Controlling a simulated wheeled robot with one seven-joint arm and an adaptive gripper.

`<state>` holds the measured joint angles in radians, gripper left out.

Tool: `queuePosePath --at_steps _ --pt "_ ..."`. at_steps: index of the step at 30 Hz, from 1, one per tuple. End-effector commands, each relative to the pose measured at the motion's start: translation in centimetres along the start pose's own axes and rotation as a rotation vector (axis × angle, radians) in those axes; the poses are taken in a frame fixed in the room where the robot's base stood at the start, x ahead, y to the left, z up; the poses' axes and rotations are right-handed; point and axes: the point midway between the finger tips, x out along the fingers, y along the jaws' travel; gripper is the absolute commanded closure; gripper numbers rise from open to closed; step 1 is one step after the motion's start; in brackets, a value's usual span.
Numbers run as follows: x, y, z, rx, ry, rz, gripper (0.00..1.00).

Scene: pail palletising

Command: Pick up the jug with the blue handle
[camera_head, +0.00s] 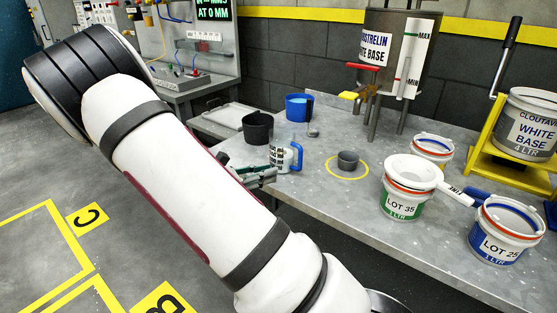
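The jug with the blue handle (283,151) stands upright on the grey bench, near its left edge. Its body is pale and clear with dark markings, and the blue handle (298,157) is on its right side. My gripper (258,175) is at the bench's left edge, just left of the jug and low beside it. Only a dark part of the gripper with greenish bits shows; my arm hides the rest. I cannot tell whether it touches the jug or how far its fingers are apart.
A black container (257,128) and a blue container (299,107) stand behind the jug. A small grey cup (348,160) sits in a yellow ring to its right. Lot 35 pail (403,203) and Lot 25 pail (497,240) stand further right. A tank (392,55) on legs stands at the back.

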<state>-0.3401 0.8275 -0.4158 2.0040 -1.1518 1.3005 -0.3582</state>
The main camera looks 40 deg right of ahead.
Motion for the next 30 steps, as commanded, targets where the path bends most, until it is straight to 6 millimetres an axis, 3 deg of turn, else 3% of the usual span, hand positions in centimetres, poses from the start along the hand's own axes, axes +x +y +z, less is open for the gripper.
queuePosePath --at_steps 3,8,18,30 --pt "0.1 1.5 -1.6 -0.058 -0.072 0.051 0.78" --pt "0.6 2.2 -2.0 -0.087 -0.106 0.074 0.78" --pt "6.6 2.5 -1.3 -0.086 -0.107 0.071 0.78" --pt "10.2 2.6 -0.9 -0.086 -0.105 0.071 0.78"
